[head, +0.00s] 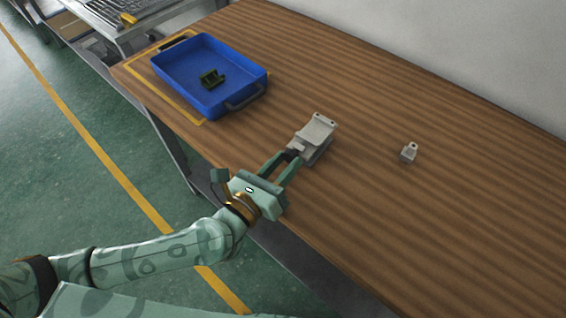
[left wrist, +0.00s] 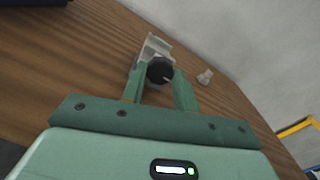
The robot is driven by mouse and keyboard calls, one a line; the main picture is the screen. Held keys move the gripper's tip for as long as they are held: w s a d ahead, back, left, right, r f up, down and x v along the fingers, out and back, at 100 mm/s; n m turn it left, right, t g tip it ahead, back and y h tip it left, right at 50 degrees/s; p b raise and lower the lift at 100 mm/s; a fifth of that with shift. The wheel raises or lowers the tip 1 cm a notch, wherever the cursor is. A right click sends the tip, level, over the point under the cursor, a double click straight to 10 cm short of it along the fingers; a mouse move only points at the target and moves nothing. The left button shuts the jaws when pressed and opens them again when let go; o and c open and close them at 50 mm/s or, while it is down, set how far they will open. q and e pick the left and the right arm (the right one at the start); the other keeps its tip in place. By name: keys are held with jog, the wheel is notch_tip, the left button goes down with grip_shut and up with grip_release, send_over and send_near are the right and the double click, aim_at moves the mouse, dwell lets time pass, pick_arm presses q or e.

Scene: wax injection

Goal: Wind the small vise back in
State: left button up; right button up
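The small vise (head: 317,132) is a light grey block on the wooden table, with a separate-looking jaw piece (head: 298,146) on its near side. A round black knob (left wrist: 160,70) is on the vise's end facing me. My left gripper (head: 287,158) reaches in from the table's front edge, its two green fingers on either side of the knob. In the left wrist view the fingertips appear to press on the knob's sides, and the vise (left wrist: 153,47) shows behind it. Whether anything is between the jaws is hidden. My right gripper is not in view.
A small light grey part (head: 409,152) stands on the table (head: 430,220) right of the vise. The table's right side is clear.

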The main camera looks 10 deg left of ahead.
pick_arm(q)
jog(key=shift+r+m+p, duration=0.15)
jog(key=shift+m+p, duration=0.95)
jog(key=shift+m, duration=0.4)
jog(key=shift+m+p, duration=1.1)
jog(key=shift+m, duration=0.8)
jog(key=o, duration=1)
jog(key=v, duration=1.6)
jog(key=shift+s+a, duration=0.1)
jog(key=shift+s, duration=0.05)
